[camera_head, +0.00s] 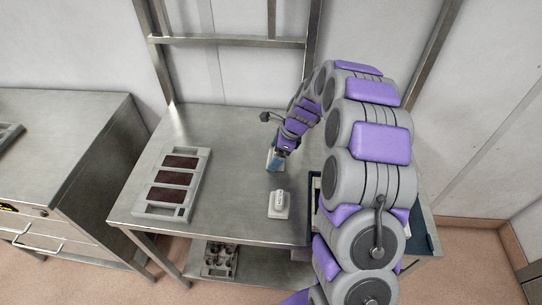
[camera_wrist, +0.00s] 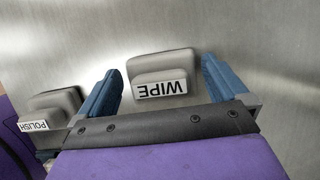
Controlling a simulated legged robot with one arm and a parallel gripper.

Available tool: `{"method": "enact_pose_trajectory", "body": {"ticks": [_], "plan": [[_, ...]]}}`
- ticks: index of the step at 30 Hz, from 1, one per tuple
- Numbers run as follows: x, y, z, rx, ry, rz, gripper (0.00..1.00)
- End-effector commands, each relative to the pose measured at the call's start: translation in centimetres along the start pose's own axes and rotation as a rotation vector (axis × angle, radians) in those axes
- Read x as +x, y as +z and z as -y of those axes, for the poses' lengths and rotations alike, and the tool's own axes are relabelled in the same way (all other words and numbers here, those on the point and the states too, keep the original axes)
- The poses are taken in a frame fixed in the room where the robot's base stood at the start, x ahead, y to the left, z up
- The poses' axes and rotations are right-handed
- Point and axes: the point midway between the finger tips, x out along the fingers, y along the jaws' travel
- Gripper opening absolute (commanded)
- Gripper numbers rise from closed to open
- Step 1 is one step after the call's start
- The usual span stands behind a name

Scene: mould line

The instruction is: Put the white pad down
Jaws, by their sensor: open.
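A pale grey-white pad block with a "WIPE" label (camera_wrist: 160,64) rests on the steel table between the blue fingers of my gripper (camera_wrist: 162,76) in the wrist view. The fingers are open, with a gap visible on each side of the pad. In the head view my gripper (camera_head: 276,159) is low over the middle of the table, and the pad there is mostly hidden by it. A second pale block labelled "POLISH" (camera_wrist: 52,104) sits to the left in the wrist view. In the head view this other white block (camera_head: 279,204) stands nearer the front edge.
A grey tray with several dark brown inserts (camera_head: 173,183) lies on the left of the steel table (camera_head: 235,190). A dark blue-edged bin (camera_head: 314,190) is at the right, partly behind my arm. A lower shelf holds a metal mould (camera_head: 220,259). Bare table lies between tray and blocks.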

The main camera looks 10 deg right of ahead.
Motion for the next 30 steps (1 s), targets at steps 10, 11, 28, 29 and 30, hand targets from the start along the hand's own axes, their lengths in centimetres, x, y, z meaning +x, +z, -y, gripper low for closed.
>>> {"method": "enact_pose_trajectory", "body": {"ticks": [10,11,28,29,30], "plan": [[-7.9,0.5,0.0,-0.001,-0.016,0.003,1.00],[-8.6,0.5,0.0,-0.001,-0.018,0.003,1.00],[-15.9,0.4,-0.1,-0.002,-0.017,0.003,1.00],[-15.9,0.4,-0.1,-0.002,-0.017,0.003,1.00],[-15.9,0.4,-0.2,-0.005,-0.016,0.003,1.00]]}}
